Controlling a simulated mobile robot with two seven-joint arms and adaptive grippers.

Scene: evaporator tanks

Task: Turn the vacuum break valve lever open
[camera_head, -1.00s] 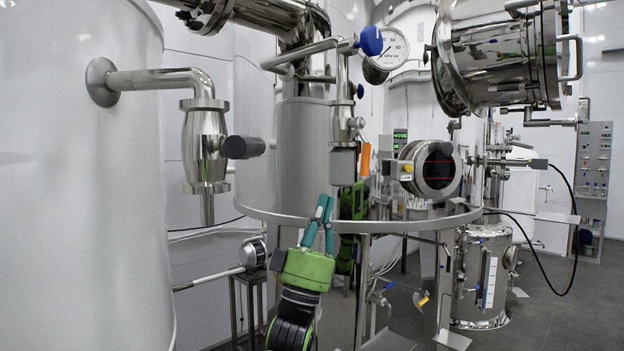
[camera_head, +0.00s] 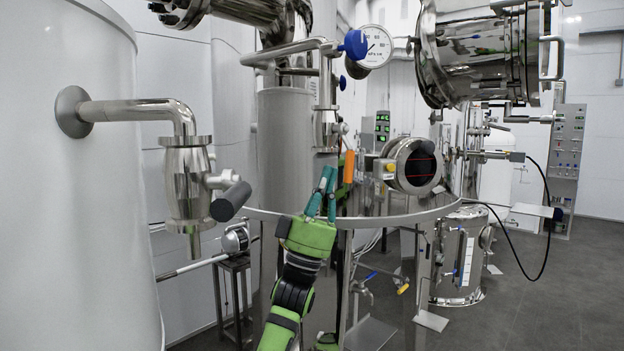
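An orange lever-like handle (camera_head: 349,166) stands upright beside the central column. A black cylindrical handle (camera_head: 231,201) projects from the steel valve (camera_head: 187,183) on the large left tank and slants down. I cannot tell for certain which is the vacuum break lever. My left gripper (camera_head: 329,172) points upward with teal fingers. Its tips look close together and hold nothing visible. In the picture it is just left of the orange handle; whether they touch is unclear. My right gripper cannot be made out.
A large white tank (camera_head: 75,190) fills the left. A round sight-glass fitting (camera_head: 412,166) stands right of the orange handle, above a curved metal rim (camera_head: 400,221). A pressure gauge (camera_head: 375,46) hangs above. Grey floor (camera_head: 560,300) is open at right.

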